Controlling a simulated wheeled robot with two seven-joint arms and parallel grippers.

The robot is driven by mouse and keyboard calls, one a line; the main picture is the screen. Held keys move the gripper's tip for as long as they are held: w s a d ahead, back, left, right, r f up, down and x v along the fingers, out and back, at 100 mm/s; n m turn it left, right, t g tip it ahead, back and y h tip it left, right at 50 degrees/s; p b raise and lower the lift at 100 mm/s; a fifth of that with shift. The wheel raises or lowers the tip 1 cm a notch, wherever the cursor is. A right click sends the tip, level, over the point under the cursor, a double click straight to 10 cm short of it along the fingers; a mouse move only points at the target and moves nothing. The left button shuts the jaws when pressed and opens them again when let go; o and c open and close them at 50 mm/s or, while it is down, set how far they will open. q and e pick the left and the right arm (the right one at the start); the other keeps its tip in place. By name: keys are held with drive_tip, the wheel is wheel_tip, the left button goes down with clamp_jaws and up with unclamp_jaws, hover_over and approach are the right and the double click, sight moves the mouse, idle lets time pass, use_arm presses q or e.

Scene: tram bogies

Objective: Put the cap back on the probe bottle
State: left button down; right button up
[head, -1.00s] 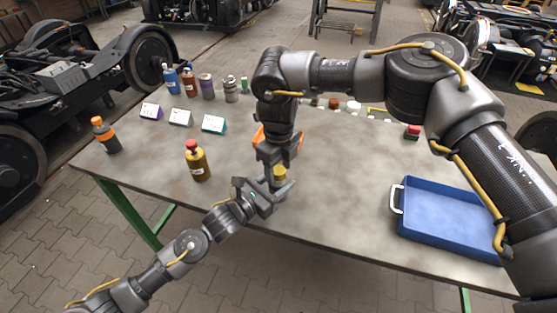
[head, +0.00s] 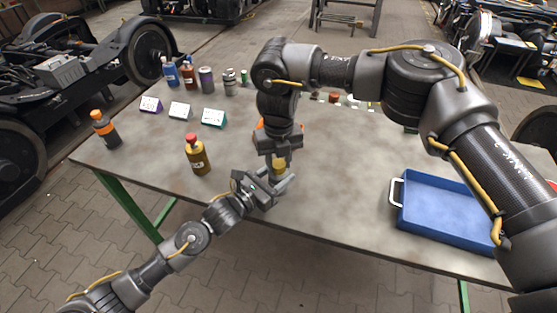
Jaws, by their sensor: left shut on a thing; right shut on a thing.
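A small yellow-gold bottle (head: 278,166) is at the front of the table, between my two grippers. I take it as the probe bottle. My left gripper (head: 282,185) comes in from the lower left and is shut on its lower part. My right gripper (head: 278,154) points down from above and is shut at the bottle's top. Its fingers hide what they hold, which I take as the cap. I cannot tell whether the cap sits on the bottle's neck.
Three label cards (head: 181,111) and several containers (head: 206,80) are behind. A blue tray (head: 445,238) lies right. The middle right of the table (head: 345,185) is clear.

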drive_tip(key=m, duration=1.1)
drive_tip(key=shift+m, duration=0.4)
drive_tip(key=o, duration=1.1)
drive_tip(key=shift+r, duration=2.25)
drive_tip(key=shift+c, duration=0.6)
